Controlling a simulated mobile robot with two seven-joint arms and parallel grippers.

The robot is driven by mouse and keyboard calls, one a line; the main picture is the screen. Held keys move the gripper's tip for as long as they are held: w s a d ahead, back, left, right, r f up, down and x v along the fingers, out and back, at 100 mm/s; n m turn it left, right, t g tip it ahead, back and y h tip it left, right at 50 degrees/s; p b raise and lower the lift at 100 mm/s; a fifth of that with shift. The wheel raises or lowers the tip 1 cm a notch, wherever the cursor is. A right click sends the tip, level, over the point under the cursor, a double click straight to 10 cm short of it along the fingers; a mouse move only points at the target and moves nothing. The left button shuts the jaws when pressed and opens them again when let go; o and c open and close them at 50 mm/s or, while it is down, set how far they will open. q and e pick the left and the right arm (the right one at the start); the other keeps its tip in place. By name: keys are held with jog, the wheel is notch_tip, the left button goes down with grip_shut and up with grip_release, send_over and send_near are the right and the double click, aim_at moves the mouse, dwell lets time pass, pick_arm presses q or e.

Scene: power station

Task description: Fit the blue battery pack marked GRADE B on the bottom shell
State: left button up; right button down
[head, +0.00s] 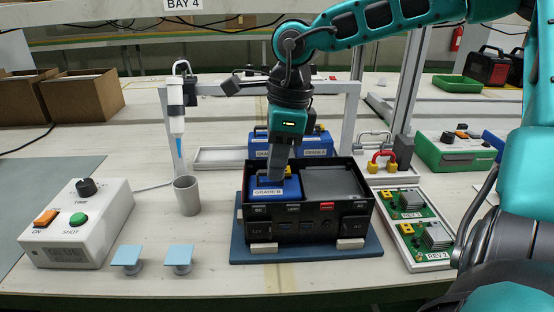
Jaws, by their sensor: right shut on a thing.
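The blue battery pack marked GRADE B (268,190) is at the left side of the black bottom shell (322,229), its upper part showing above the shell's front wall. Whether it is fully seated I cannot tell. A grey block fills the shell's right side. The fingertips are partly hidden. The shell stands on a blue mat (252,254) between small pale blocks. My left gripper is not in view.
Another blue pack (316,151) marked GRADE A stands behind the shell. A control box (75,228), a grey cup (187,196) and a hanging dispenser (175,110) are left. A tray of green boards (410,228) is right.

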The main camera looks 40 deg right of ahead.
jog(key=shift+f+b, duration=0.3)
jog(key=c, duration=1.1)
grip_release()
jog(key=shift+o, duration=0.6)
jog(key=shift+f, duration=0.1)
jog(key=o, duration=0.3)
jog(key=shift+o, duration=0.2)
